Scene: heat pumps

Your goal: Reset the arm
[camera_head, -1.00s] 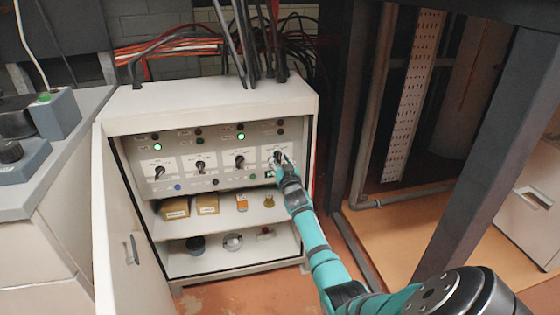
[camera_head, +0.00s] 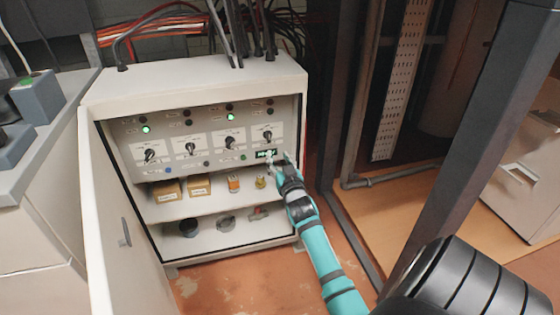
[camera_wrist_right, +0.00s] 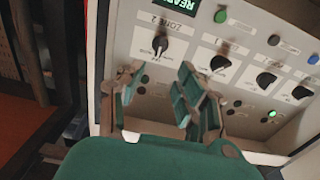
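My right arm reaches in from the lower right in the camera_head view. Its gripper (camera_head: 278,158) is in front of the control panel (camera_head: 210,170), below the rightmost rotary switch (camera_head: 267,136) and beside a small lit display (camera_head: 266,153). In the right wrist view the two fingers (camera_wrist_right: 160,95) stand apart with nothing between them. Just beyond them are the black rotary switch (camera_wrist_right: 160,44), labelled ZONE 2, and the green display (camera_wrist_right: 173,4), partly cut off. My left gripper is not in view.
The white cabinet (camera_head: 190,82) stands open, its door (camera_head: 112,230) swung out at the left. Its shelves hold small boxes (camera_head: 167,190) and other small parts. Cables (camera_head: 235,35) rise behind it. A dark post (camera_head: 470,140) stands to the right. A grey worktop (camera_head: 45,120) is at the left.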

